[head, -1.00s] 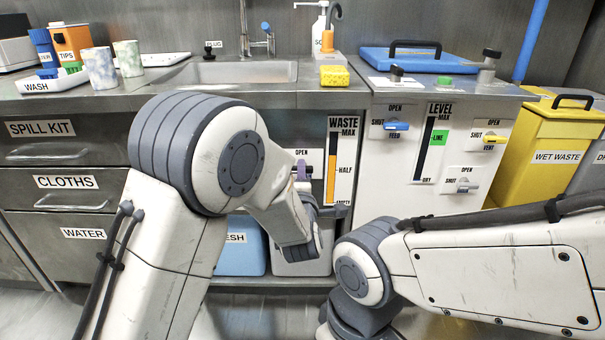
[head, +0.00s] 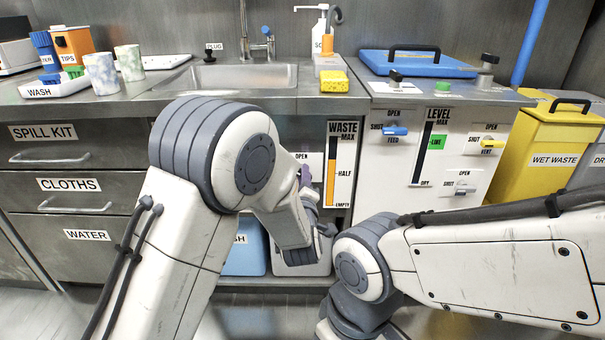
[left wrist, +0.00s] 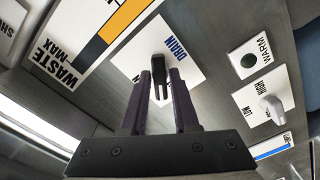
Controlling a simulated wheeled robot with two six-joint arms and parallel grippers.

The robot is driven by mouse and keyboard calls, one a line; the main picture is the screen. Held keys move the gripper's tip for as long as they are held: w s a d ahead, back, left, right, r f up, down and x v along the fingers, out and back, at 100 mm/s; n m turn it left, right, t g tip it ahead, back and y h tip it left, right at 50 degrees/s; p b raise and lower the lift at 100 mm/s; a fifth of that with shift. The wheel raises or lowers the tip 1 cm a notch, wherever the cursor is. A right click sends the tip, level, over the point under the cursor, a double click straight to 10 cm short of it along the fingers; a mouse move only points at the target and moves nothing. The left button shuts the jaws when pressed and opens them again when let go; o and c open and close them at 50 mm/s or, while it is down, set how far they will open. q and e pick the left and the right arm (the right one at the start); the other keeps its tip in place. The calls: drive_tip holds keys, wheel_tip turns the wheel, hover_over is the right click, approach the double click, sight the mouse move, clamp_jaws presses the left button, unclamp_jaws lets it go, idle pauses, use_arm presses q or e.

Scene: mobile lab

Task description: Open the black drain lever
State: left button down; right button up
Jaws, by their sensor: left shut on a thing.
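The black drain lever (left wrist: 160,82) is on a white plate marked DRAIN (left wrist: 180,60) in the left wrist view. My left gripper (left wrist: 166,84) has its two dark fingers on either side of the lever and is shut on it. In the head view my left gripper (head: 305,176) is partly visible beside the waste gauge, and my arm hides most of the drain plate (head: 312,157). The lever itself cannot be made out there. My right arm crosses the lower right; its gripper is out of view.
The waste gauge (head: 341,165) is right of the left gripper. Feed (head: 396,131) and vent (head: 491,143) levers are farther right. In the left wrist view, a WARM button (left wrist: 249,61) and a grey LOW/HIGH lever (left wrist: 272,108) are near. Bins stand below.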

use_arm(q)
drive_tip(key=shift+m+p, duration=2.35)
drive_tip(key=shift+m, duration=2.65)
drive_tip(key=c, duration=0.8)
unclamp_jaws()
drive_tip(key=s+p, duration=0.2)
drive_tip(key=s, duration=0.8)
drive_tip(key=shift+s, duration=0.3)
